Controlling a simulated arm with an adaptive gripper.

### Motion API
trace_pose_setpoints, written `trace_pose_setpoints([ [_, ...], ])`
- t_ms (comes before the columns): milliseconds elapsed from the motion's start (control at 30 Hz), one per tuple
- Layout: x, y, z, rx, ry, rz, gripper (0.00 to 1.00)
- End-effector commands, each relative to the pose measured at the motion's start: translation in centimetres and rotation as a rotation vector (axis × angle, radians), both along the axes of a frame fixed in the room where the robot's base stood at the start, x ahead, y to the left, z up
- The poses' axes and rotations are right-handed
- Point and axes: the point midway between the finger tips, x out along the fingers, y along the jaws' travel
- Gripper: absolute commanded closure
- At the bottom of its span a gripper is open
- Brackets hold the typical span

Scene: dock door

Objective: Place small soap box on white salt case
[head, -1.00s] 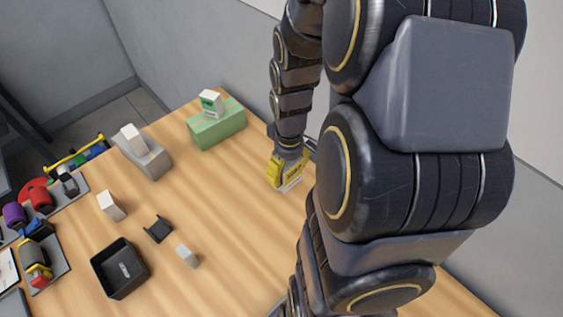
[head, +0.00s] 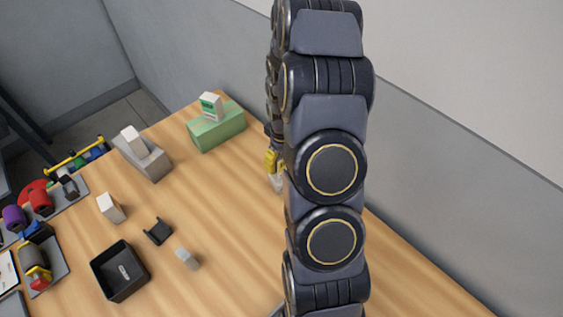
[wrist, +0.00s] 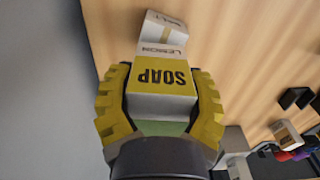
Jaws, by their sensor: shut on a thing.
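The small soap box (wrist: 163,84), white and yellow with SOAP printed upside down in the wrist view, sits between the yellow fingers of my gripper (wrist: 159,77). My gripper is shut on it. A white box with partly readable lettering, seemingly the white salt case (wrist: 165,27), shows just past the soap box. I cannot tell whether the two touch. In the head view my arm hides most of my gripper (head: 271,160); a whitish piece shows just below the yellow fingers, and I cannot tell which box it is.
A green box (head: 218,133) with a small white-and-green box (head: 210,106) on it stands at the back. A grey holder (head: 153,164) with a white box, a white box (head: 110,207), a black cradle (head: 158,231), a small pale block (head: 187,258) and a black tray (head: 120,271) stand left.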

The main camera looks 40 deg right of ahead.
Motion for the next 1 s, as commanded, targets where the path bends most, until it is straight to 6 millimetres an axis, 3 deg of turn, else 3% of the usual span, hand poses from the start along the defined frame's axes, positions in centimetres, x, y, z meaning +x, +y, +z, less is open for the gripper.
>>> trace_pose_setpoints([
  [100, -0.1, 0.1, -1.4, 0.003, 0.005, -0.001, 0.77],
  [433, -0.1, 0.0, -1.6, 0.001, 0.002, -0.001, 0.77],
  [467, -0.1, 0.0, -1.6, 0.001, 0.002, -0.001, 0.40],
  [533, -0.1, 0.0, -1.6, 0.001, 0.002, -0.001, 0.12],
  [867, -0.1, 0.0, -1.5, 0.000, 0.001, -0.001, 0.12],
  [1000, 0.1, -0.1, -0.3, -0.003, -0.004, -0.001, 0.12],
])
